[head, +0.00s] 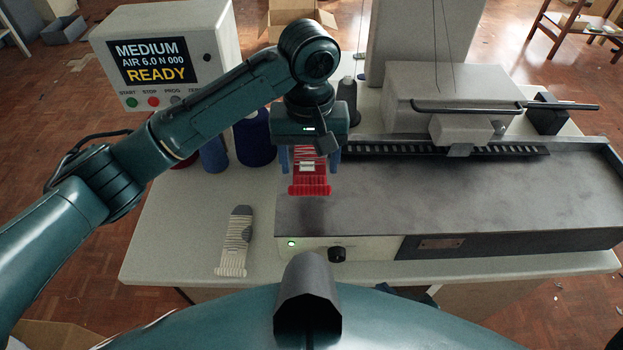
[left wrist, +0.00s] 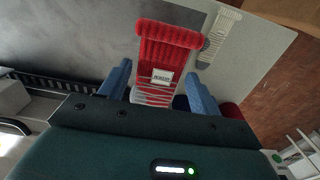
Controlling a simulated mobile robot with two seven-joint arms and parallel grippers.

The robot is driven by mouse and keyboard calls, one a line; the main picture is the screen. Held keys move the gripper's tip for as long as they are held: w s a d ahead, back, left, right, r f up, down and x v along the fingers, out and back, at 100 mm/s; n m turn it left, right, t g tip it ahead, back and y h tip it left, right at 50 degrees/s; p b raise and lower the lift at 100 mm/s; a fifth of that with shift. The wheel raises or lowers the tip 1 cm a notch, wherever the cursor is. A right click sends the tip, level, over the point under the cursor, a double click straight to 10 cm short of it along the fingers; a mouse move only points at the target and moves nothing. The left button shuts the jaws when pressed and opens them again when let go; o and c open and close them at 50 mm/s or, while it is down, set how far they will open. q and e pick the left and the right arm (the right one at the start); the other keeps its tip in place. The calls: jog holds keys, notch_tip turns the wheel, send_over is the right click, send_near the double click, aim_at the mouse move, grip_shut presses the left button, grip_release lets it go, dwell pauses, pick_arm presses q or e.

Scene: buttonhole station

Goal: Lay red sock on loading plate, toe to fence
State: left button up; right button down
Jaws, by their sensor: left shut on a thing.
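The red sock (head: 309,189) hangs from my left gripper (head: 309,160), its ribbed red end toward me. My left gripper is shut on the sock, with its two blue fingers on either side. In the left wrist view the sock (left wrist: 168,50) shows a white label and a red-and-white striped part between the fingers (left wrist: 160,88); its far end is hidden by the gripper. The grey loading plate (head: 450,200) lies to the right; the sock is at its left edge, and I cannot tell the height. A black toothed rail (head: 440,149) runs along the plate's back. My right gripper is not in view.
A grey-and-cream striped sock (head: 236,240) lies on the pale table (head: 180,225) at left. Blue thread cones (head: 254,142) stand behind. A control box (head: 165,55) reads READY. A machine head (head: 465,128) stands over the rail. The plate's middle is clear.

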aim_at(308, 170)
pick_arm(q)
notch_tip(308, 170, down, 5)
jog(key=shift+a+r, duration=0.1)
jog(key=shift+r, duration=0.05)
jog(key=shift+f, duration=0.55)
notch_tip(308, 170, down, 3)
jog(key=shift+f, duration=0.15)
pick_arm(e)
jog(key=shift+s+f, duration=0.15)
jog(key=shift+s, duration=0.25)
pick_arm(q)
jog(key=shift+f, duration=0.1)
jog(key=o, duration=0.9)
pick_arm(e)
jog(key=shift+w+d+r, duration=0.1)
jog(key=shift+w+r, duration=0.1)
jog(key=shift+w, duration=0.1)
pick_arm(q)
jog(key=shift+o, duration=0.2)
pick_arm(e)
jog(key=shift+f, duration=0.15)
pick_arm(q)
notch_tip(308, 170, up, 12)
jog(key=shift+r, duration=0.15)
pick_arm(e)
jog(key=shift+s, duration=0.2)
